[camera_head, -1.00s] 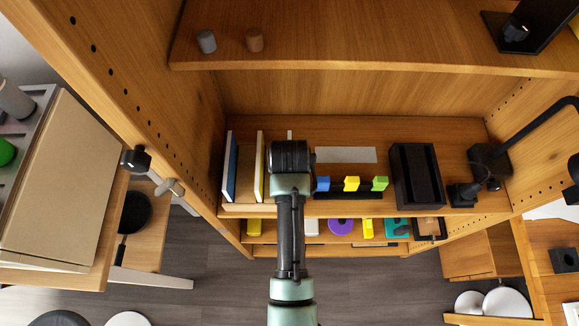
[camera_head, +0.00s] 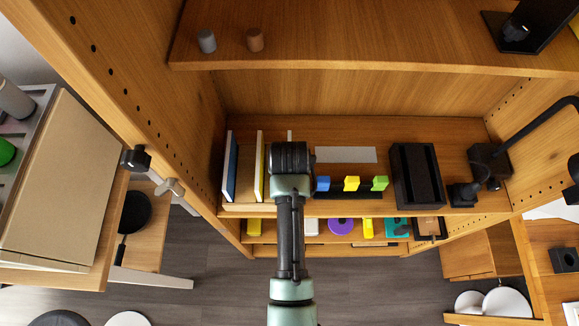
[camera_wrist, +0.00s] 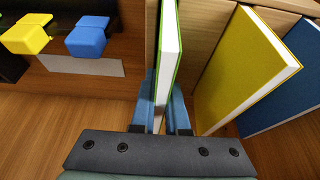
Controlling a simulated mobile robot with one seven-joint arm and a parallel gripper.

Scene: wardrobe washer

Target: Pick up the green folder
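The green folder (camera_wrist: 168,55) stands upright in the wrist view, with a white edge facing the camera and thin green along its side. My gripper (camera_wrist: 162,105) has its two blue fingers on either side of the folder's lower part. They appear to be closed on it, with no clear gap showing. In the head view my wrist hides the fingers and most of the folder; my gripper's body (camera_head: 291,160) is at the shelf's left half.
A yellow folder (camera_wrist: 240,65) and a blue folder (camera_wrist: 295,75) stand to the right in the wrist view. Blue (camera_wrist: 87,37) and yellow (camera_wrist: 28,35) blocks are at left. In the head view, a black box (camera_head: 416,176) stands right, and an upper shelf (camera_head: 370,40) overhangs behind.

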